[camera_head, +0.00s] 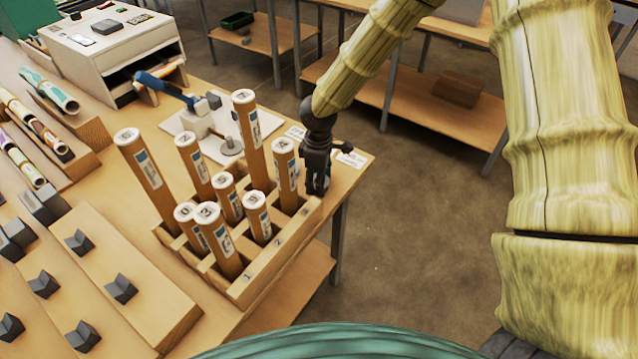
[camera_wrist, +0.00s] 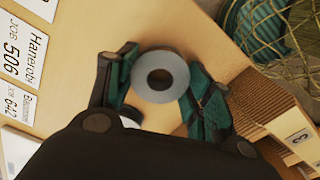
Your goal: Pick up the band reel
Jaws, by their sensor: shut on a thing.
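The band reel (camera_wrist: 178,76) is a grey ring with a dark round hole, seen in the wrist view. My gripper (camera_wrist: 160,66) is shut on it, with one teal-padded finger on each side. In the head view my gripper (camera_head: 317,180) points down at the right end of the table, beside the far right corner of the wooden tube rack (camera_head: 262,275). The reel is mostly hidden by the fingers there. I cannot tell in these views whether the reel touches the table.
Several brown tubes (camera_head: 250,135) stand upright in the rack, close left of my gripper. Printed job cards (camera_wrist: 22,45) lie on the table by the reel. A blue-handled device (camera_head: 200,120) stands behind the rack. The table's right edge is close, with open floor beyond.

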